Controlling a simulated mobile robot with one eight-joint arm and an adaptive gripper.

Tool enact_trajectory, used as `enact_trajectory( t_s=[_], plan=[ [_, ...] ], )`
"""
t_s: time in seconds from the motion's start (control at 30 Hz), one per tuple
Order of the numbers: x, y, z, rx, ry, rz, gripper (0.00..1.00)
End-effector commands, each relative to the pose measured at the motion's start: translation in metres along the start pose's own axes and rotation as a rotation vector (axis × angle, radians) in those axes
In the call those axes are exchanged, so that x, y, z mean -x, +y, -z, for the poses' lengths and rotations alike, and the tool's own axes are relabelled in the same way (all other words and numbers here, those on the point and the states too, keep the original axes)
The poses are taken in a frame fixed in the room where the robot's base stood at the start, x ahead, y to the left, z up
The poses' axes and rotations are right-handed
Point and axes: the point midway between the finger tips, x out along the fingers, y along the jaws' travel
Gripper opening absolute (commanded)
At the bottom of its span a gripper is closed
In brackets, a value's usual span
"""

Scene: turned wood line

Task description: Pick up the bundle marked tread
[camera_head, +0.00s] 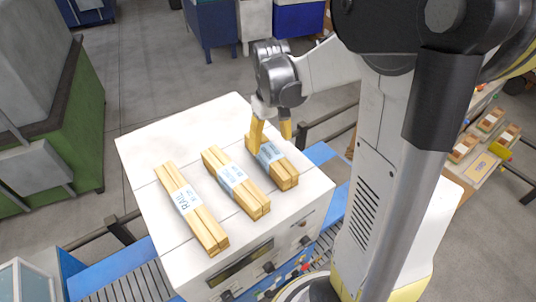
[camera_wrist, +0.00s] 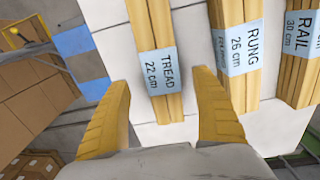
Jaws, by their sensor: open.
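The bundle marked TREAD 22 cm (camera_wrist: 159,70) is a stack of pale wood sticks in a light blue label. It lies in the wrist view between the fingertips of my gripper (camera_wrist: 163,84), nearer the left one in its lower part. In the head view it is the rightmost bundle (camera_head: 284,175) on the white top, and my gripper (camera_head: 270,141) points down at its far end, fingers apart. The fingers are open, with nothing held. I cannot tell whether they touch the bundle.
The bundle marked RUNG 26 cm (camera_wrist: 238,50) lies beside it, close to the right finger. The bundle marked RAIL 30 cm (camera_head: 192,205) lies farther left in the head view. The white cabinet top (camera_head: 147,150) has free room at its far left. A blue-edged conveyor (camera_head: 125,286) runs below.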

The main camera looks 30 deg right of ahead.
Motion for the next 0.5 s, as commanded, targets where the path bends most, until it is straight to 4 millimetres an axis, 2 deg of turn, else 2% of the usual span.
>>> enact_trajectory(
  t_s=[0.13, 0.33, 0.5],
  plan=[
    [-0.013, -0.002, -0.001, 0.000, 0.000, 0.000, 0.76],
    [-0.044, -0.004, -0.002, 0.000, 0.000, 0.000, 0.76],
    [-0.054, -0.004, -0.002, 0.000, 0.000, 0.000, 0.76]
  ],
)
